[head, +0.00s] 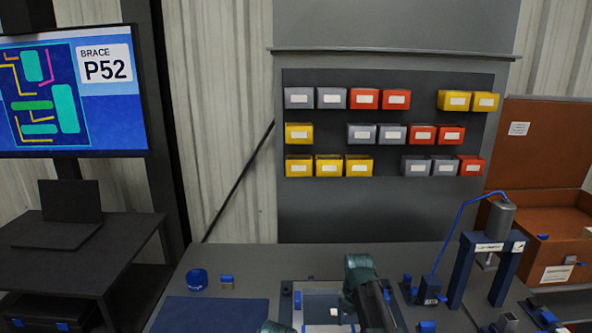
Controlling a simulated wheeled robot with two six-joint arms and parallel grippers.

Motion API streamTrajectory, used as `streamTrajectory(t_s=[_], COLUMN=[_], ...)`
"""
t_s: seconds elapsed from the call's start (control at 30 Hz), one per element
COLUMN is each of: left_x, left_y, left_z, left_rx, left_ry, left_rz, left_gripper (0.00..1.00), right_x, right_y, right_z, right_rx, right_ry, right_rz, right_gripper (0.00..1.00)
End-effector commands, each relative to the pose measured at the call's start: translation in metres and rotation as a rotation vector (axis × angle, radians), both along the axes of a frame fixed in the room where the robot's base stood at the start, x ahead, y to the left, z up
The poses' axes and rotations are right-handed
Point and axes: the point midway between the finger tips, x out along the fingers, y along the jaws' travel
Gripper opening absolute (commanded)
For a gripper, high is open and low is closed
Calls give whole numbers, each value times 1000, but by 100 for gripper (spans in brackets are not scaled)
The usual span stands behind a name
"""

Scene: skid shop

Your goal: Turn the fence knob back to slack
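A pale fixture tray (287,309) lies at the bottom middle of the bench, with a small white block (334,312) in it. Small blue parts sit at its edges, one on the left (297,300). I cannot tell which blue part, if any, is the fence knob. A teal and dark arm link of mine stands over the right part of the tray and hides what is behind it. Another teal piece of my arm just shows at the bottom edge, left of it. No fingertips of either gripper show.
A blue press frame (463,265) with a grey cylinder stands right. A blue round dish (197,279) and blue mat (210,315) lie left. Coloured bins (364,99) hang behind. An orange case (545,150) stands open far right. A screen (70,90) reads BRACE P52.

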Motion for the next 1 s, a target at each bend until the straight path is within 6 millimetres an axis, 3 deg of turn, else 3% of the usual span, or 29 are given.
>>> streamTrajectory(t_s=[0.07, 0.1, 0.6, 1.0], left_x=[0, 0, 0, 0], left_y=[0, 0, 0, 0], left_z=[14, 18, 64, 64], left_rx=[0, 0, 0, 0], left_ry=[0, 0, 0, 0], left_rz=[0, 0, -1, -1], left_gripper=[50, 50, 50, 50], right_x=[5, 4, -1, -4], right_y=[3, 4, 5, 6], right_z=[14, 18, 64, 64], right_rx=[7, 7, 9, 9], right_ry=[-8, -8, -3, -2], right_rz=[3, 3, 1, -13], right_gripper=[59, 52, 52, 52])
